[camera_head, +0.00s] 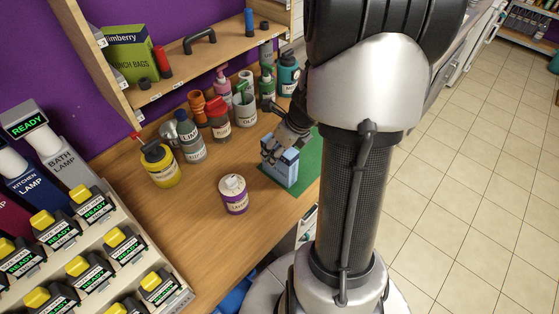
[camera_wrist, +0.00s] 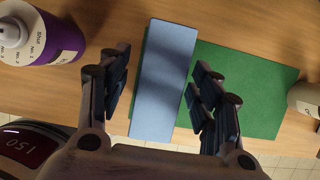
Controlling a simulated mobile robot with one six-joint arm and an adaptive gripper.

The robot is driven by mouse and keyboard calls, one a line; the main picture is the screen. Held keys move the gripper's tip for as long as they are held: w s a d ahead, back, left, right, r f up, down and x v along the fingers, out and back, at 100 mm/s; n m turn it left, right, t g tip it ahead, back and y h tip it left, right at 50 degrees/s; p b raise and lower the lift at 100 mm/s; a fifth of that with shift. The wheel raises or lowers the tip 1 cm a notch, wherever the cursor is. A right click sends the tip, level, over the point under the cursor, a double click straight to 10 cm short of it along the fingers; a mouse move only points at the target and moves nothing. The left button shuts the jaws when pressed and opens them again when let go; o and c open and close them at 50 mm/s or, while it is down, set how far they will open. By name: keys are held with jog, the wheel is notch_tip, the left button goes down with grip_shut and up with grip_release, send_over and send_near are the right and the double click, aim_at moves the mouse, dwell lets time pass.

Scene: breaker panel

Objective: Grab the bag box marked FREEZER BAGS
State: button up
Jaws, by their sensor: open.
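A light blue box (camera_head: 286,168) stands upright on a green mat (camera_head: 304,176) at the right part of the wooden counter. No marking can be read on it; in the wrist view only its plain blue top (camera_wrist: 165,78) shows. My gripper (camera_head: 277,147) is at the top of this box, pointing down. In the wrist view my gripper (camera_wrist: 160,72) is open, with one finger on each side of the box; a gap shows on the left, and the right finger is close to the side. A green box (camera_head: 131,53) on the shelf reads "LUNCH BAGS", its first letter hidden.
A purple-and-white labelled bottle (camera_head: 234,195) stands left of the blue box and also in the wrist view (camera_wrist: 45,38). Several bottles (camera_head: 191,140) line the back of the counter below the shelf (camera_head: 205,62).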

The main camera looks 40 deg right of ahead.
grip_shut()
dwell(0.7)
